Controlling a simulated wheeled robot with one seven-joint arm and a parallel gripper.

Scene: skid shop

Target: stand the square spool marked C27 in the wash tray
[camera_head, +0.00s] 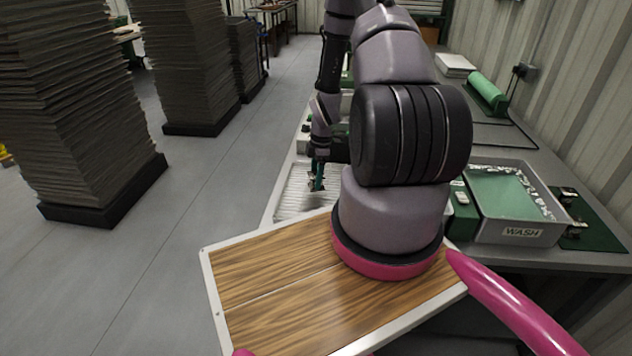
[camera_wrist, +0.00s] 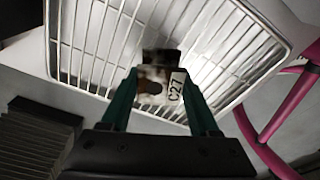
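The spool's full outline is blurred and partly hidden by the fingers. The wash tray (camera_head: 522,233) is a grey box with a WASH label, on the bench at the right. It holds a green surface with white foam along its edges. My gripper is well to the left of it.
A white wire rack (camera_wrist: 80,45) lies behind the spool in the wrist view. A dark green mat (camera_head: 600,236) with small dark items lies right of the tray. A green roll (camera_head: 487,92) lies farther back. Tall sheet stacks (camera_head: 75,100) stand at left on open floor.

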